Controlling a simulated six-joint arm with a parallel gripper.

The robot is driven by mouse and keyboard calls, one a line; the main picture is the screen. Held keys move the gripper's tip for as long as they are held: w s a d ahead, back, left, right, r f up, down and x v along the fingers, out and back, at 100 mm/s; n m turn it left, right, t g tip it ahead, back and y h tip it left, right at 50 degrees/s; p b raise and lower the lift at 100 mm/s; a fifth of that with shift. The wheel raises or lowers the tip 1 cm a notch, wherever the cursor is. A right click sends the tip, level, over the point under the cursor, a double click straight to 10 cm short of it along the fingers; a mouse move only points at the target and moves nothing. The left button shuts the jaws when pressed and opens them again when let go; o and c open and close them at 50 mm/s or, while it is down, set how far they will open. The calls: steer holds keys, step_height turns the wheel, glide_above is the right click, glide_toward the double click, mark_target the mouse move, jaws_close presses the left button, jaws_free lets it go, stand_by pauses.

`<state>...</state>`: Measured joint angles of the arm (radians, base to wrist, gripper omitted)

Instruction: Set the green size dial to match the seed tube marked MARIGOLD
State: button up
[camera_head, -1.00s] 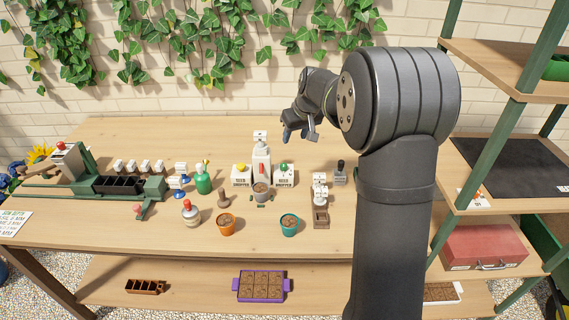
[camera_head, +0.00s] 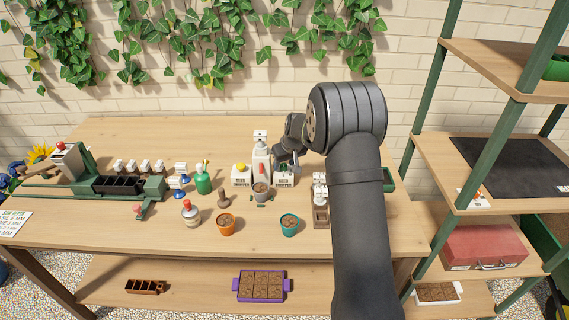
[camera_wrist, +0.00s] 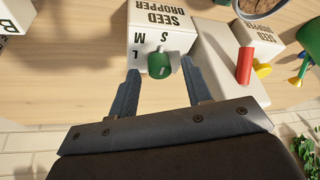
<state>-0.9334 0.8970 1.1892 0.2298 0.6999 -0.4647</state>
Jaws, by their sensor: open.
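The green size dial (camera_wrist: 159,65) sits on a white seed dropper box (camera_wrist: 150,22) lettered S, M and L. The box also shows in the head view (camera_head: 285,180), where my arm hides its dial. My gripper (camera_wrist: 160,66) is open, with one finger at each side of the dial and a gap to it. I cannot tell which letter the dial points to. In the head view my gripper (camera_head: 287,160) is right above this box. Several small white-labelled pieces (camera_head: 145,167) stand at the back left; none can be read as MARIGOLD.
A second seed dropper with a yellow knob (camera_head: 241,173) and a white dispenser with a red part (camera_head: 261,160) stand just left of the box. Small pots, orange (camera_head: 227,226) and teal (camera_head: 289,226), stand in front. The table's back strip is mostly clear.

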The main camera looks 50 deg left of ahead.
steer(key=shift+a+f, duration=0.1)
steer(key=shift+f, duration=0.05)
steer(key=shift+c, duration=0.3)
jaws_close()
steer(key=shift+n, duration=0.3)
steer(key=n+g, duration=0.1)
steer(key=n, duration=0.2)
steer(key=shift+w+g, duration=0.15)
steer(key=shift+g, duration=0.25)
steer(key=shift+n+g, duration=0.8)
steer(key=shift+n, duration=1.7)
